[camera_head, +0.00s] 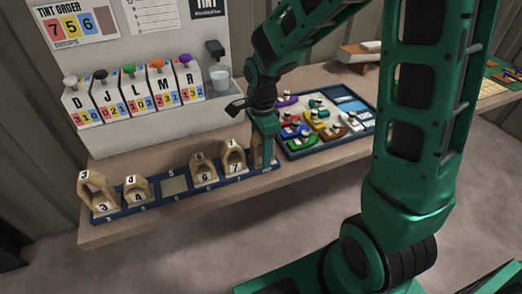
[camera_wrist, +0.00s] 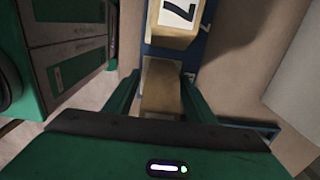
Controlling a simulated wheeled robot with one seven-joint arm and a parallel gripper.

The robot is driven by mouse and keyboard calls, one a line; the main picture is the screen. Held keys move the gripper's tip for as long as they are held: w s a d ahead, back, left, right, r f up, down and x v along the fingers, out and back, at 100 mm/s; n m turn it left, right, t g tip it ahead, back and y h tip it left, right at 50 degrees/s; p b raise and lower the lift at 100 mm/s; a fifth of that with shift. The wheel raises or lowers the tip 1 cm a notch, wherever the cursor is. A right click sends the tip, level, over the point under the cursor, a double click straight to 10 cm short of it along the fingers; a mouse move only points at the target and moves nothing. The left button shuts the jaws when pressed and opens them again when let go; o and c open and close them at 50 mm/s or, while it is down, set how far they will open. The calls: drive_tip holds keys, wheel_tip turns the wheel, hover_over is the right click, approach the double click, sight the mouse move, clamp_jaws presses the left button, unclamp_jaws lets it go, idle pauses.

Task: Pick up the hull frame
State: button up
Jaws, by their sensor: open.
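Several arch-shaped wooden hull frames stand in a row on a long blue numbered rack (camera_head: 205,189) in the head view. My gripper (camera_head: 266,153) is down at the rack's right end, over the last hull frame (camera_head: 256,153), which it partly hides. In the wrist view, that tan frame (camera_wrist: 161,88) lies between the two green fingers. My gripper is open, one finger on each side of it; I cannot tell whether they touch. The frame numbered 7 (camera_head: 234,158) stands just left of it and shows in the wrist view (camera_wrist: 178,20).
Slot 5 of the rack (camera_head: 174,186) is empty. Frames numbered 6, 4 and 3 stand farther left. A blue tray (camera_head: 318,149) of coloured pieces lies close to the right. Lettered dispensers (camera_head: 130,95) and a cup (camera_head: 220,78) stand behind the rack.

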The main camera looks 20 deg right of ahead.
drive_tip(key=shift+f, duration=0.1)
drive_tip(key=c, duration=1.2)
